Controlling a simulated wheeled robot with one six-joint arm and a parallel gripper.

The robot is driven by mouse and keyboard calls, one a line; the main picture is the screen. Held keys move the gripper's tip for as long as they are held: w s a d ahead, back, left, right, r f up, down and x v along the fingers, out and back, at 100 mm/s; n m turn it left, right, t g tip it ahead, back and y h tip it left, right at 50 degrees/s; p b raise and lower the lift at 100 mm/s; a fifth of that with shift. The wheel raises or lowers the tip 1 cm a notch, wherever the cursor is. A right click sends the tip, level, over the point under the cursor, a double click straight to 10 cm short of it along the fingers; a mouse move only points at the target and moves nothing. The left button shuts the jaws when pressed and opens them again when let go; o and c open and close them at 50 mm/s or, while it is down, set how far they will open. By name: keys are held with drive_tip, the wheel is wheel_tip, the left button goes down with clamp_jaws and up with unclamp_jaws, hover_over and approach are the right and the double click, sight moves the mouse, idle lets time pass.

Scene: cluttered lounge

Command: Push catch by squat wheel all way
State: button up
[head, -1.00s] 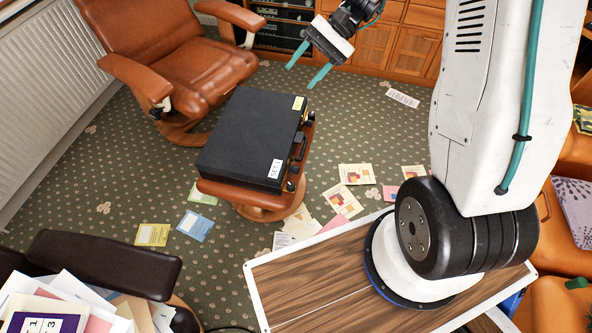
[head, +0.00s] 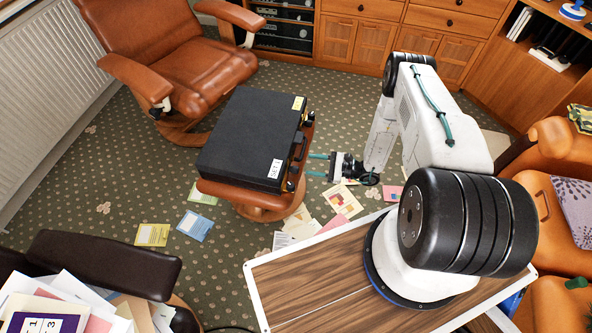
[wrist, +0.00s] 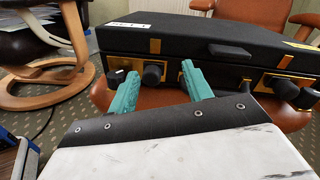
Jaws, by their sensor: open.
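A black case (head: 250,135) lies shut on a brown leather footstool (head: 222,193). In the wrist view its front (wrist: 205,60) carries a left gold catch plate (wrist: 155,46) and a right gold catch plate (wrist: 286,62), with a black handle (wrist: 230,50) between. Dark knobs (wrist: 285,88) also sit by the right plate. I cannot tell which is the squat wheel. My gripper (head: 317,164) is open, its teal fingers pointing at the case front; contact is unclear.
Papers (head: 341,198) lie on the carpet beneath and beside my gripper. A brown armchair (head: 190,75) stands behind the case. A dark chair seat with papers is at lower left. Carpet between case and wooden cabinets (head: 352,40) is mostly clear.

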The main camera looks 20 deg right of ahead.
sight(296, 170)
drive_tip(key=shift+m+t+h, duration=0.3)
drive_tip(key=shift+m+t, duration=0.3)
drive_tip(key=w+a+f, duration=0.1)
drive_tip(key=a, duration=0.1)
drive_tip(key=a+f, duration=0.1)
drive_tip(key=a, duration=0.1)
drive_tip(key=w+a+f, duration=0.1)
drive_tip(key=a, duration=0.1)
drive_tip(key=shift+w+a+f, duration=0.3)
